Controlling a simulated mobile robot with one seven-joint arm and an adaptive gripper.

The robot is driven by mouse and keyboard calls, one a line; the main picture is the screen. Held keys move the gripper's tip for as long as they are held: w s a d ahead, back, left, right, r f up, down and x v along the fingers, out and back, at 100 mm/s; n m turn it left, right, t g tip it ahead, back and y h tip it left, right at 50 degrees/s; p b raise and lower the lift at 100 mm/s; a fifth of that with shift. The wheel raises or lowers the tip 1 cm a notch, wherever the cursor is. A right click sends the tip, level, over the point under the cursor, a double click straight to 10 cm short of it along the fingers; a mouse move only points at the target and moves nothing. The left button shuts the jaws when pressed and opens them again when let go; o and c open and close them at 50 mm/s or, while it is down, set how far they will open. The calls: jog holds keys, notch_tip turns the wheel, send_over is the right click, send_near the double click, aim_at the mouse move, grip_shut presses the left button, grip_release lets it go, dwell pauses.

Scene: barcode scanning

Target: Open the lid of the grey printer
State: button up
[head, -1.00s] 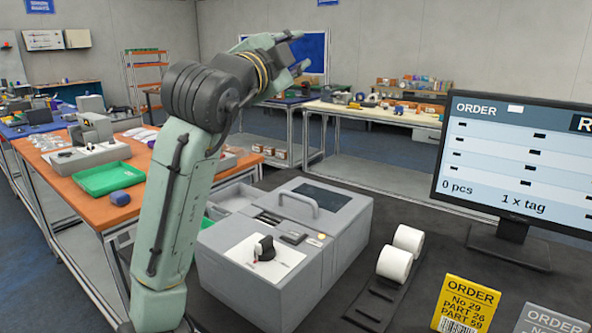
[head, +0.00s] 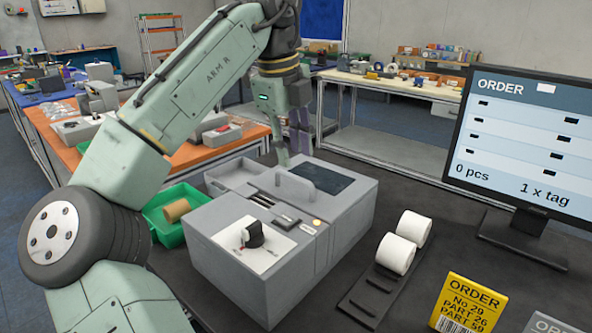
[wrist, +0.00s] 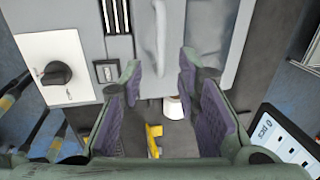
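The grey printer (head: 270,270) stands on the dark table in the head view. Its lid (head: 335,205) is closed, with a dark window and a raised grey handle (head: 318,174) across it. A black knob (head: 252,235) sits on its white front panel. My gripper (head: 294,152) points down behind the lid's far side, above the handle's level. In the wrist view my gripper (wrist: 160,70) is open, with nothing between its purple pads. The printer (wrist: 75,20) and its handle (wrist: 155,28) lie beyond the fingers there, and I see no contact.
White label rolls (head: 397,254) stand on a black holder right of the printer. A monitor (head: 525,130) and a yellow order card (head: 468,302) are further right. A green tray (head: 166,232) with a brown roll (head: 177,210) is at the left.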

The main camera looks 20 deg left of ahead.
aim_at(296, 179)
jog(key=f, duration=0.2)
jog(key=w+f, duration=0.1)
jog(key=f, duration=0.2)
jog(key=shift+d, duration=0.2)
jog(key=shift+c, duration=0.6)
grip_shut()
